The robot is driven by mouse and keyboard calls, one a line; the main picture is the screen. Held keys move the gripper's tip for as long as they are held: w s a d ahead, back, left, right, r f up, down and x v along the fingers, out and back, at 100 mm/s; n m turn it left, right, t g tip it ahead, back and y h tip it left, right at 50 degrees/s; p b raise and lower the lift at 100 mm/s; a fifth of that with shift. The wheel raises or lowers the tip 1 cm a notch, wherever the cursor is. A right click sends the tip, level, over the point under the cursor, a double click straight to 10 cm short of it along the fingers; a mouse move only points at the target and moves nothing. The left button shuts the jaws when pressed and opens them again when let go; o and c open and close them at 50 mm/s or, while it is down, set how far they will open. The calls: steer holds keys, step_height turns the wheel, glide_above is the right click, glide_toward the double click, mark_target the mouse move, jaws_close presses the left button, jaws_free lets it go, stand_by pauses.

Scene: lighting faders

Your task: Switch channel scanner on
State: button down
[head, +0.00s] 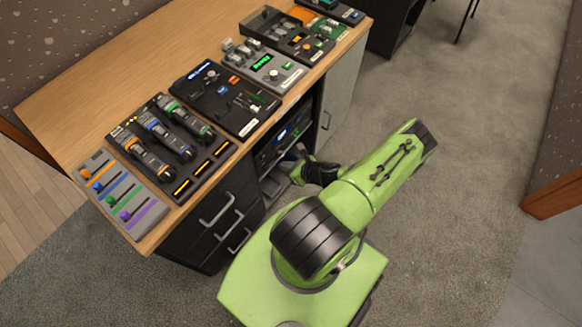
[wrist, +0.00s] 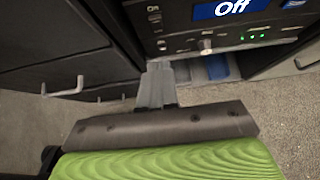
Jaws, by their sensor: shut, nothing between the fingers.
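A black rack unit (wrist: 175,20) sits in the open bay of the desk, and its blue display reads "Off" (wrist: 236,8). I take it to be the channel scanner; I read no name on it. Its front has small buttons, a light-coloured knob or switch (wrist: 207,43) and small green lights. In the head view the unit (head: 284,137) is partly seen under the desktop. My gripper (wrist: 156,68) is shut and empty, its grey fingertips just below the unit's lower left front. I cannot tell whether they touch it. In the head view my gripper (head: 300,158) is by the bay.
Drawers with metal handles (head: 216,208) are left of the bay, and a grey cabinet door (head: 340,90) is right of it. A blue item (wrist: 218,66) lies below the unit. The desktop (head: 95,105) holds several control panels. The carpet (head: 470,200) on the right is clear.

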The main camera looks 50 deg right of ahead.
mark_target(262, 154)
steer(key=w, duration=0.2)
steer(key=w+f+b, duration=0.1)
steer(key=w, duration=0.1)
steer(key=w+f, duration=0.1)
steer(key=w, duration=0.1)
steer(key=shift+a+f, duration=0.1)
steer(key=shift+f, duration=0.05)
steer(key=shift+w, duration=0.6)
steer(key=shift+w+r, duration=0.1)
steer(key=shift+r, duration=0.15)
steer(key=shift+w, duration=0.2)
steer(key=shift+r, duration=0.1)
steer(key=shift+r+p, duration=0.75)
steer(key=shift+p, duration=0.1)
steer(key=shift+s, duration=0.1)
